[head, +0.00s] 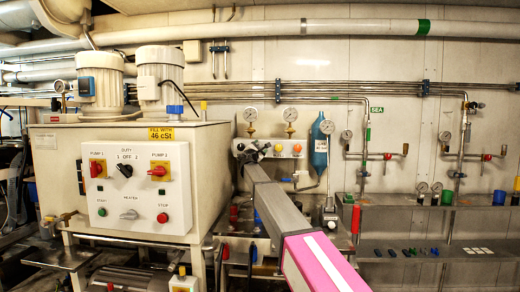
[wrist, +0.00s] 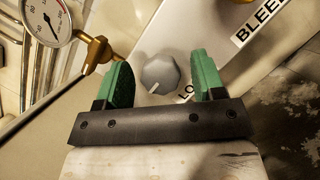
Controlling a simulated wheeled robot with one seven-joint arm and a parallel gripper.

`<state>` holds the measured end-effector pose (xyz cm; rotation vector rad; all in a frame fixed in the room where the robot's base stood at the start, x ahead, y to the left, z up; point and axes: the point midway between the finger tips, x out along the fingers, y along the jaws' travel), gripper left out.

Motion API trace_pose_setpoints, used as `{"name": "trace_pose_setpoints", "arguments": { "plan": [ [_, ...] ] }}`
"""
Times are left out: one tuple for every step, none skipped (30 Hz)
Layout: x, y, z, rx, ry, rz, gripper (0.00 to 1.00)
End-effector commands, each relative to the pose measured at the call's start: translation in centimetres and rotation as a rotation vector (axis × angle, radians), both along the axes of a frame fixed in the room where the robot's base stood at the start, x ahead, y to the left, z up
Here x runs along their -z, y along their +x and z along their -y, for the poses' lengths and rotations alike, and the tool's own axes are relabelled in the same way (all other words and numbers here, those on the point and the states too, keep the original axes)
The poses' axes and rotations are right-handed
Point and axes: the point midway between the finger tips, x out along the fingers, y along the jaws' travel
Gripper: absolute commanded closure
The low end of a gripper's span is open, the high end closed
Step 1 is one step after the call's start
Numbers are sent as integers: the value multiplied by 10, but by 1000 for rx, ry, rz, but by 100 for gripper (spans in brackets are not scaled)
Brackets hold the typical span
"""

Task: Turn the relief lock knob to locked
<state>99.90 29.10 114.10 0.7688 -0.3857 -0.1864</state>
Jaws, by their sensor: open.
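In the wrist view a grey faceted knob (wrist: 160,74) sits on a pale panel. A short white mark on it points toward the lower left of the picture. My gripper (wrist: 163,82) is open, with one green-padded finger on each side of the knob. There is a visible gap on both sides, and I cannot tell how far the fingertips are from the panel. A label beginning "LO" (wrist: 186,95) is partly hidden by the right finger. In the head view my arm reaches to the valve panel (head: 283,148), and I cannot make out the grey knob there.
A pressure gauge (wrist: 47,20) with a brass fitting (wrist: 97,53) is close to the left finger. A "BLEED" label (wrist: 262,22) is at the upper right. In the head view a blue cylinder (head: 320,147) hangs right of the arm, and a pump control box (head: 138,187) stands left.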

Motion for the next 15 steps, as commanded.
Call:
{"name": "trace_pose_setpoints", "arguments": {
  "plan": [
    [-2, 6, 1, 0, 0, 0, 37],
    [-2, 8, 2, 0, 0, 0, 37],
    [-3, 9, 2, 0, 0, 0, 37],
    [-3, 10, 3, 0, 0, 0, 37],
    [-3, 10, 3, 0, 0, 0, 37],
    [-3, 10, 3, 0, 0, 0, 37],
    [-3, 10, 3, 0, 0, 0, 37],
    [-3, 10, 3, 0, 0, 0, 37],
    [-3, 10, 3, 0, 0, 0, 37],
    [-3, 9, 3, 0, 0, 0, 37],
    [-3, 9, 3, 0, 0, 0, 37],
    [-3, 9, 3, 0, 0, 0, 47],
    [-3, 9, 3, 0, 0, 0, 57],
    [-3, 9, 3, 0, 0, 0, 67],
    [-3, 9, 3, 0, 0, 0, 80]
  ]
}}
